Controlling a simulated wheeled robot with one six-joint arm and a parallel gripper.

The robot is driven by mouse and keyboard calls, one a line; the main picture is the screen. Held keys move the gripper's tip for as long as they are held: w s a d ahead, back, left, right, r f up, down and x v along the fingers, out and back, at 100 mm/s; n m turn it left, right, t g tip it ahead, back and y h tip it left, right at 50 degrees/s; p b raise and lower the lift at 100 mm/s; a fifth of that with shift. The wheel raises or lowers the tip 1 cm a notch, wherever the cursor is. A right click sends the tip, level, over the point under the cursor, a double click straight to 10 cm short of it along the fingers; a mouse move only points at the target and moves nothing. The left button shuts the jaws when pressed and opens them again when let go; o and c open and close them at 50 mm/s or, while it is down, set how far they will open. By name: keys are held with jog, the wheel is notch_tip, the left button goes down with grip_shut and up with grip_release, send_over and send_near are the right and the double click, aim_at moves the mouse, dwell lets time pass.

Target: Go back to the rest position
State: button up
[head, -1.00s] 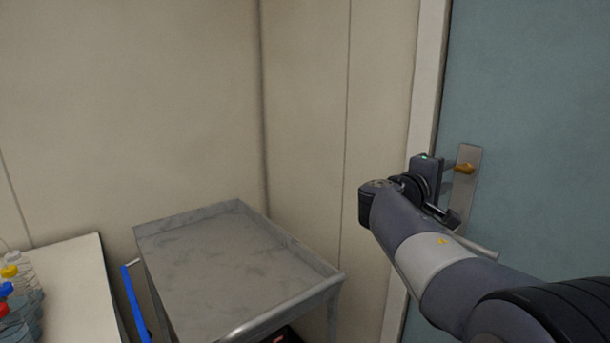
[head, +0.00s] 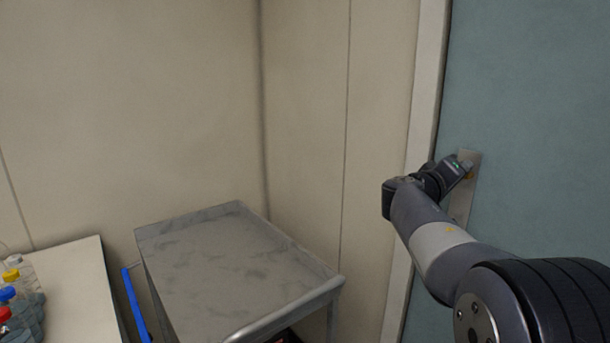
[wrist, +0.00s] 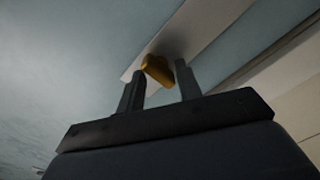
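My gripper (wrist: 159,80) shows in the wrist view with its two dark fingers apart. A brass door handle (wrist: 157,69) appears between and beyond the fingertips, with visible gaps to the fingers. I cannot tell how far beyond the tips it lies. In the head view my arm reaches out at the right, and its end is in front of the handle's metal plate (head: 462,205) on the blue-grey door (head: 540,130). The fingers are mostly hidden there, and the handle is largely covered by my wrist.
A grey metal cart (head: 225,265) with a bare top stands at the lower middle by the wall. A white table (head: 85,290) with several capped bottles is at the lower left. A blue bar (head: 135,302) lies between them. The pale door frame (head: 422,120) borders the door.

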jog(key=m+p, duration=0.2)
jog(key=m, duration=0.3)
jog(key=shift+r+p, duration=0.15)
jog(key=shift+p, duration=0.15)
dwell(0.5)
